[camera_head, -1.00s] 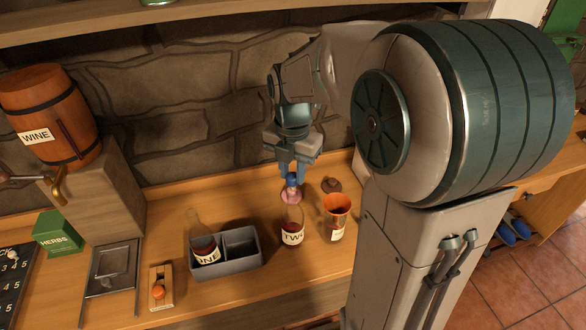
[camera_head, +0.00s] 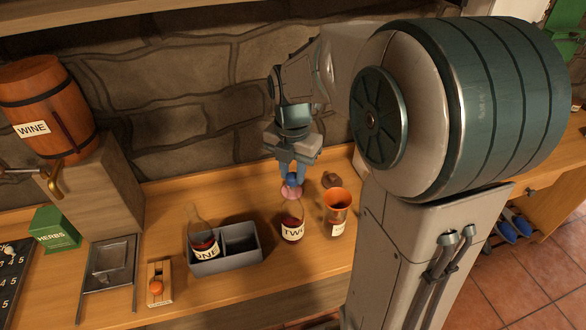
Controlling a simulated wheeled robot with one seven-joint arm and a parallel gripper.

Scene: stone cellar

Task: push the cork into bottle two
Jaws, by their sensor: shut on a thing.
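Bottle two (camera_head: 292,222), a clear bottle with a white TWO label and dark red liquid low inside, stands upright on the wooden counter. My gripper (camera_head: 292,181) points down directly over its neck. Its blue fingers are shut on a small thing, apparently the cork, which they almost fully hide. A pink round shape (camera_head: 291,191) shows just under the fingertips at the bottle's top; I cannot tell whether it is on the neck or behind it. How far the cork sits in the neck is hidden.
Left of it, bottle one (camera_head: 203,240) stands in the left compartment of a grey crate (camera_head: 226,264); the right compartment looks empty. Close on the right are an orange-topped labelled vessel (camera_head: 337,209) and a brown lump (camera_head: 331,180). The stone wall is behind.

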